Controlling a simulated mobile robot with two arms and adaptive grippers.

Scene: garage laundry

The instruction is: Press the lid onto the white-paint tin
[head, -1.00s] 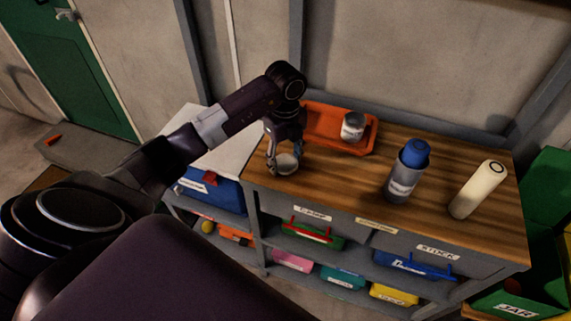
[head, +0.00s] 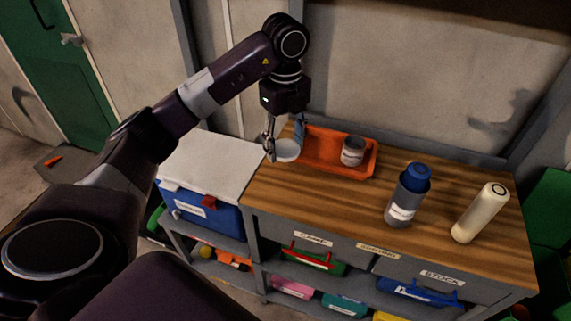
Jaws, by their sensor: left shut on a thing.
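My left gripper (head: 284,146) points down and is shut on a round white lid (head: 287,151). It holds the lid level, over the left end of the orange tray as seen here. A small grey-and-white tin (head: 353,151) stands upright in the right part of the tray, apart from the lid. Its top looks dull grey, and its label is too small to read. My right gripper is out of view.
The orange tray (head: 322,163) lies at the back of the wooden workbench (head: 310,195). A grey bottle with a blue cap (head: 407,195) and a cream cylinder (head: 480,212) stand to the right. A blue cooler with a white lid (head: 205,165) is left of the bench.

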